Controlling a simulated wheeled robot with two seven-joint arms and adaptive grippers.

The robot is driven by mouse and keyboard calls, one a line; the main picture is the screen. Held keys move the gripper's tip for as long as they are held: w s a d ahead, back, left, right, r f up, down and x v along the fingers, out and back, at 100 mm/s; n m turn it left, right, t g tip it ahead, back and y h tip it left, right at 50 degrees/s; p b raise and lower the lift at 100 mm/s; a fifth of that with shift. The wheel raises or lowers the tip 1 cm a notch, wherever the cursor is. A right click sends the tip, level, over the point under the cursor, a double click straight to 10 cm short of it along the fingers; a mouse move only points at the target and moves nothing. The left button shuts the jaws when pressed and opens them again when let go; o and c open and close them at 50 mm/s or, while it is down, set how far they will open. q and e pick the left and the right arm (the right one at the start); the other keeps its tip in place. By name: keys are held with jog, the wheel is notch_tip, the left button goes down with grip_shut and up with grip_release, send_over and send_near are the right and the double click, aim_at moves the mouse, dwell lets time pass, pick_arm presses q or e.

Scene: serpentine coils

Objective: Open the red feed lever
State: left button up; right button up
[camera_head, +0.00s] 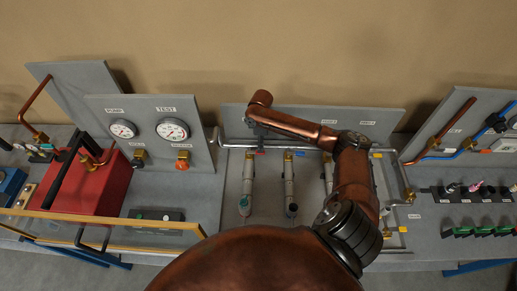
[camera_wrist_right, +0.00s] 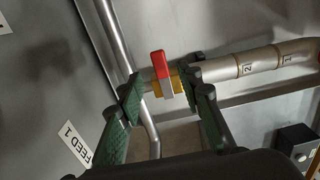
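The red feed lever (camera_wrist_right: 160,66) shows in the right wrist view, with a red tip and a pale metal lower part. It sits by a yellow-brass fitting on a silver pipe. My right gripper (camera_wrist_right: 164,92) has green-padded fingers spread apart, one on each side of the lever. Gaps show between the lever and the pads, though I cannot tell the depth exactly. In the head view my right arm reaches over the middle panel, and its fingers cannot be made out. My left gripper is not in view.
A "FEED 1" label (camera_wrist_right: 76,145) is on the grey panel. Silver coil tubes (camera_head: 290,185) stand on the middle board. A red box (camera_head: 92,188) and two gauges (camera_head: 172,130) are at the left. Copper and blue pipes (camera_head: 445,135) are at the right.

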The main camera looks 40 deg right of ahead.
aim_at(256, 153)
jog(key=shift+f+p, duration=0.35)
jog(key=shift+f, duration=2.15)
jog(key=shift+c, duration=0.6)
grip_shut()
